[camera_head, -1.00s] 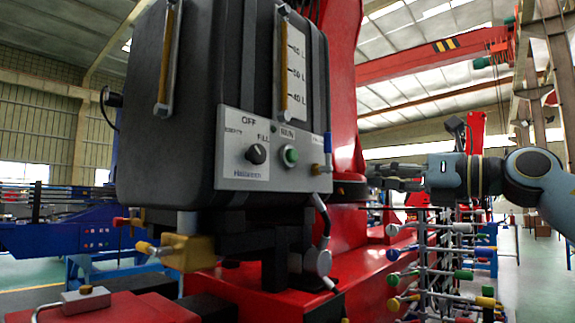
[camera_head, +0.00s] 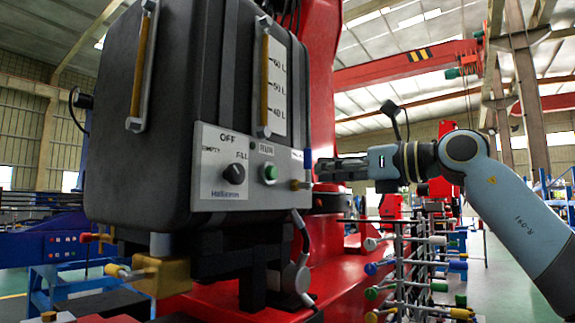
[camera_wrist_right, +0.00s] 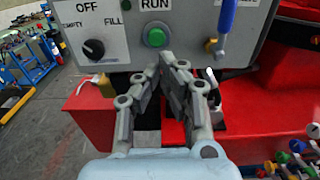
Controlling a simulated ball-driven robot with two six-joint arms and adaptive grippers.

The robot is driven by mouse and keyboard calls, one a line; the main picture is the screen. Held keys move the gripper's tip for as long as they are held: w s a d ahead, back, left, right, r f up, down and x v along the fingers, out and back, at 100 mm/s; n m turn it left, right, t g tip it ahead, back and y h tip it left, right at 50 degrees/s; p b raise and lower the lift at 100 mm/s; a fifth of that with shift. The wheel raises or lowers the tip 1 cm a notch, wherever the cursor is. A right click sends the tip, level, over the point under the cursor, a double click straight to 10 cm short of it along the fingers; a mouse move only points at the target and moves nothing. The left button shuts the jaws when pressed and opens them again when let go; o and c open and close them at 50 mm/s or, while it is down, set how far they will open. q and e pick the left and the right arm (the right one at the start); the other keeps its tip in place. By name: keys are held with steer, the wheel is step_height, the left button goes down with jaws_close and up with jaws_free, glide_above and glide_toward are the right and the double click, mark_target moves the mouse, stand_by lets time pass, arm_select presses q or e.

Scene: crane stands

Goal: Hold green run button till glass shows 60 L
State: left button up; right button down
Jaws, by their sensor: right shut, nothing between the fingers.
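The green run button (camera_head: 270,173) is on the pale control panel (camera_head: 232,200) of a dark grey tank, beside a dark selector knob (camera_head: 234,174). The button also shows in the wrist view (camera_wrist_right: 156,38). The sight glass (camera_head: 264,85) above carries 60 L, 50 L and 40 L marks. Amber shows along much of its tube; I cannot read the exact level. My right gripper (camera_head: 318,170) is shut and empty, to the right of the button. In the wrist view its fingertips (camera_wrist_right: 168,62) are just below the button and appear apart from it. My left gripper is not in view.
A blue-handled valve (camera_head: 307,165) sticks out at the panel's right edge, close to my right fingers. A second amber tube (camera_head: 140,70) is on the tank's left. A rack of coloured handles (camera_head: 410,265) stands lower right. Red machinery surrounds the tank.

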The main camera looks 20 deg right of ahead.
mark_target(277, 173)
steer(key=p+x, duration=0.2)
steer(key=x, duration=0.6)
steer(key=shift+r+p, duration=0.15)
steer(key=shift+p, duration=0.2)
steer(key=shift+w+a, duration=0.35)
steer(key=shift+w, duration=0.05)
steer(key=shift+w+a, duration=0.35)
steer(key=shift+w, duration=0.25)
steer(key=shift+w+a, duration=0.1)
steer(key=shift+a, duration=0.1)
stand_by(5.7)
